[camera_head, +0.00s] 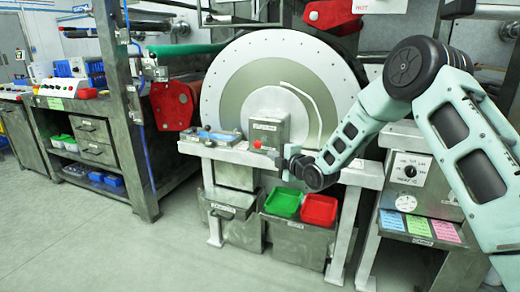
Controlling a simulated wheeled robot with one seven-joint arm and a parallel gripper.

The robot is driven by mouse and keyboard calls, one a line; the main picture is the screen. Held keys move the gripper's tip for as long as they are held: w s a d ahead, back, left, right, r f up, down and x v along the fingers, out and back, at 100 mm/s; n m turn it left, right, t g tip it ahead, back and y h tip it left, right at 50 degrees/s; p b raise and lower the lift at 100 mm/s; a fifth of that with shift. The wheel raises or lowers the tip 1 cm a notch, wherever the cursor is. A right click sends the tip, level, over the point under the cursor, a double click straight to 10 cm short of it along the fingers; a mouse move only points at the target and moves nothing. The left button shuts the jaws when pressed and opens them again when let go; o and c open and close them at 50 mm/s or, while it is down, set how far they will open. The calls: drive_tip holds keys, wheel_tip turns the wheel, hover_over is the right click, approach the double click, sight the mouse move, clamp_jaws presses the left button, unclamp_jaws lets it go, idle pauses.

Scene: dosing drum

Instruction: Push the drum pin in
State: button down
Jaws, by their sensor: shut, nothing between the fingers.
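The large round drum (237,64) stands upright behind a white frame, with a pale outer ring and a greenish inner disc. A grey box (268,130) with a red round knob (257,144) stands in front of its lower middle. I cannot make out the drum pin for certain at this size. My arm reaches in from the right. My gripper (283,166) is shut and empty, just below and right of the red knob, in front of the white frame. Whether it touches anything cannot be told.
A white frame rail (215,152) crosses in front of the drum, with a blue item (218,138) on it. Below are a green bin (283,203) and a red bin (319,210). A control cabinet (412,168) stands at right. Floor is clear at front left.

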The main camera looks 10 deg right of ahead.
approach(256, 146)
drive_tip(key=w+a, duration=0.2)
drive_tip(key=a, duration=0.2)
drive_tip(key=shift+w+d+f, duration=0.1)
drive_tip(key=shift+w+d, duration=0.1)
drive_tip(key=shift+w, duration=0.4)
drive_tip(key=shift+w+d+f, duration=0.1)
drive_tip(key=shift+w+d, duration=0.15)
drive_tip(key=shift+w, duration=0.35)
drive_tip(key=shift+w+d+f, duration=0.1)
drive_tip(key=shift+w+d, duration=0.1)
drive_tip(key=shift+w, duration=0.45)
drive_tip(key=shift+w+d+f+b, duration=0.1)
drive_tip(key=shift+w+d+b, duration=0.15)
drive_tip(key=shift+b, duration=0.25)
drive_tip(key=w+d, duration=0.1)
drive_tip(key=w+d+b, duration=0.1)
drive_tip(key=shift+w, duration=0.4)
drive_tip(key=shift+r, duration=0.25)
